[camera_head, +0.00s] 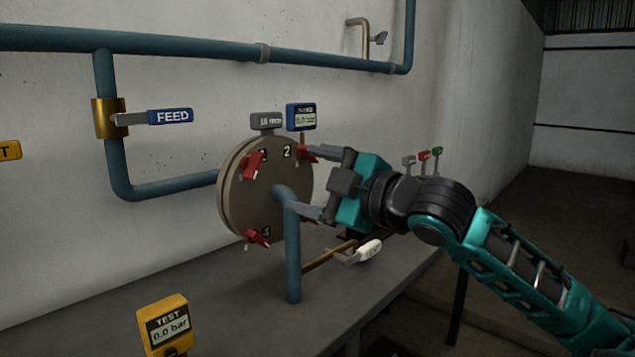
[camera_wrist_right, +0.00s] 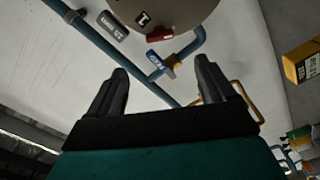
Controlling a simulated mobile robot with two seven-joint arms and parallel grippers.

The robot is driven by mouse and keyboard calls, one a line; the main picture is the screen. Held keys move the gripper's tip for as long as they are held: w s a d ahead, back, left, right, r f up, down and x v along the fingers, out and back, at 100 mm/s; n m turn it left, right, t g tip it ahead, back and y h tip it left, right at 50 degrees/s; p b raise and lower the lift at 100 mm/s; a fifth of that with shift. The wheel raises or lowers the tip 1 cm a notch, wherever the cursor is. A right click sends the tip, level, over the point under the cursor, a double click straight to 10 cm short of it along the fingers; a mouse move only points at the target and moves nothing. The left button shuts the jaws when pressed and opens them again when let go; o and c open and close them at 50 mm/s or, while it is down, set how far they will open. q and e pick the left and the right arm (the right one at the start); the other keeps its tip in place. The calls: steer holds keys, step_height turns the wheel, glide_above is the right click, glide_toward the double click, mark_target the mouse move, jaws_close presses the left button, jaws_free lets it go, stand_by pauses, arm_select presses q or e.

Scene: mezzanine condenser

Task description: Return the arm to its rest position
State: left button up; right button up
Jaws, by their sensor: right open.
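My right arm (camera_head: 505,262) reaches in from the lower right, extended toward the round grey-brown flange plate (camera_head: 235,205). My right gripper (camera_head: 303,180) is open, its fingers pointing left in front of the plate's right side. Its upper fingertip appears close to the red clamp by number 2 (camera_head: 308,153); I cannot tell whether they touch. In the right wrist view the open gripper (camera_wrist_right: 162,66) shows nothing between its fingers. The plate (camera_wrist_right: 190,10) is at the top there, with a red clamp (camera_wrist_right: 159,34) by number 1. My left gripper is out of view.
A blue vertical pipe (camera_head: 292,255) stands before the plate on the grey bench (camera_head: 215,310). A yellow TEST gauge (camera_head: 165,325) is at the front, a white-tagged valve handle (camera_head: 365,252) right of the pipe. A blue FEED handle (camera_head: 170,117) is on the wall pipe. Floor at right is open.

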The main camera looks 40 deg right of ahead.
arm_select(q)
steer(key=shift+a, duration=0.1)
arm_select(e)
steer(key=shift+s, duration=0.35)
steer(key=shift+f, duration=0.1)
steer(key=s+a+f+m+g+h, duration=0.1)
steer(key=s+f+m+g, duration=0.25)
steer(key=f, duration=1.05)
steer(key=s+a+f+m+g+h, duration=0.15)
steer(key=f+m+g, duration=0.3)
steer(key=f, duration=0.95)
steer(key=s+a+f+m+g+y, duration=0.1)
steer(key=s+a+f+m+g, duration=0.2)
steer(key=s+a+f+g, duration=0.7)
arm_select(q)
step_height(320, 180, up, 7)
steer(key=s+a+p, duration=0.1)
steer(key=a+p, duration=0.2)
steer(key=p, duration=0.8)
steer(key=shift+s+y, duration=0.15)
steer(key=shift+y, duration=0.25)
arm_select(e)
steer(key=w+a+t+y, duration=0.2)
steer(key=a+t, duration=0.4)
steer(key=t, duration=0.4)
steer(key=shift+w+n+t, duration=0.4)
steer(key=shift+w, duration=0.35)
